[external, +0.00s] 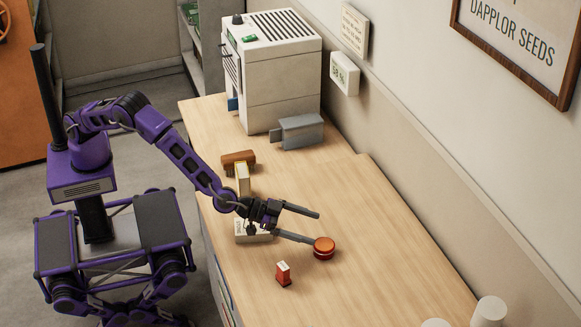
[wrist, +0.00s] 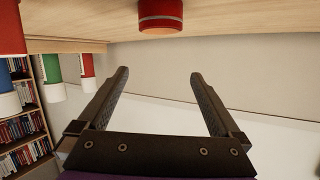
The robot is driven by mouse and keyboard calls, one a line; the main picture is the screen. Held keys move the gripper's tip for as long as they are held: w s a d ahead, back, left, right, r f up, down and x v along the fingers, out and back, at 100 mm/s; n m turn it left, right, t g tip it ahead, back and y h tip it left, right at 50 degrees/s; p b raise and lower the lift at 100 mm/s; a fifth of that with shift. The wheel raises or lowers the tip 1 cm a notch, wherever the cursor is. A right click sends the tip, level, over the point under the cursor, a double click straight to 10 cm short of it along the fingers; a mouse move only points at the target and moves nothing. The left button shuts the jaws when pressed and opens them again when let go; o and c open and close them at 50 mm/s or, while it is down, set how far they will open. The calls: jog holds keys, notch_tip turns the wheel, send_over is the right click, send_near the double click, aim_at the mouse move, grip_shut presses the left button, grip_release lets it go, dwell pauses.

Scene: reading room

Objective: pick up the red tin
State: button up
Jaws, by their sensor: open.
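The red tin (external: 324,248) is a low, round, orange-red tin with a band around its side. It stands on the wooden table. It also shows at the top of the wrist view (wrist: 161,12), partly cut off by the frame edge. My gripper (external: 315,228) is open, with its two fingers spread and nothing between them. In the external view the lower finger's tip is just left of the tin. In the wrist view the tin lies beyond the fingertips (wrist: 158,73), apart from them.
A small red box (external: 283,273) stands near the table's front edge. A pale block (external: 252,232) lies under my wrist. A yellowish upright block (external: 242,179), a brown block (external: 238,160), a grey holder (external: 298,131) and a white machine (external: 280,80) stand behind. White cylinders (external: 489,312) are at lower right.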

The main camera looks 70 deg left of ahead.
aim_at(325, 244)
jog(key=shift+n+g, duration=0.3)
jog(key=shift+n, duration=0.2)
jog(key=f, duration=0.4)
jog(key=shift+s+a, duration=0.25)
jog(key=shift+s, duration=0.05)
jog(key=shift+y, duration=0.3)
jog(key=shift+x, duration=2.35)
jog(key=shift+c, duration=0.3)
jog(key=c, duration=1.3)
